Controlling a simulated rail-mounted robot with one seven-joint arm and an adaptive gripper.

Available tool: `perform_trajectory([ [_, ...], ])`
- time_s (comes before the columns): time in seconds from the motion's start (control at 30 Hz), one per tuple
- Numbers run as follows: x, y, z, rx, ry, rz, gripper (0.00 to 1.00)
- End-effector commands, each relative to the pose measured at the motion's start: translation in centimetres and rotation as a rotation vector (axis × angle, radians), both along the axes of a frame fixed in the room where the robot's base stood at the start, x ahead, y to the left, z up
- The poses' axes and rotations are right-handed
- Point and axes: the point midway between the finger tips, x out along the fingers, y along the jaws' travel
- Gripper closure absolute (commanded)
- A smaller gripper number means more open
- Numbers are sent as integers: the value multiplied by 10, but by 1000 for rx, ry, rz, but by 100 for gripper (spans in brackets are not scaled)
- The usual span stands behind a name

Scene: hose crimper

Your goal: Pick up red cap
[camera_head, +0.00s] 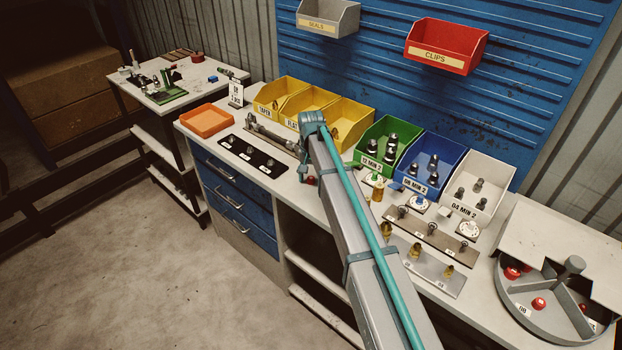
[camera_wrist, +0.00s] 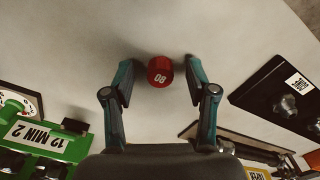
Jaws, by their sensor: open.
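A red cap (camera_wrist: 160,71) marked 08 stands on the pale bench top in the wrist view. My gripper (camera_wrist: 158,63) is open, with one finger on each side of the cap and a gap on both sides. I cannot tell how far above the bench the fingertips are. In the head view a small red cap (camera_head: 311,181) shows on the bench just left of my arm, which hides my gripper. Other red caps (camera_head: 512,272) lie in the round divided tray (camera_head: 508,296) at the far right.
A green bin (camera_wrist: 75,146) labelled 12 MIN 2 stands left in the wrist view. In the head view, yellow bins (camera_head: 283,98), a blue bin (camera_head: 425,160) and a white bin (camera_head: 478,186) line the back. An orange tray (camera_head: 207,121) stands left.

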Motion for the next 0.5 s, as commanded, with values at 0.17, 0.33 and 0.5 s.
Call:
perform_trajectory([
  [0.17, 0, 0, 0, 0, 0, 0, 53],
  [0.33, 0, 0, 0, 0, 0, 0, 81],
  [0.5, 0, 0, 0, 0, 0, 0, 87],
])
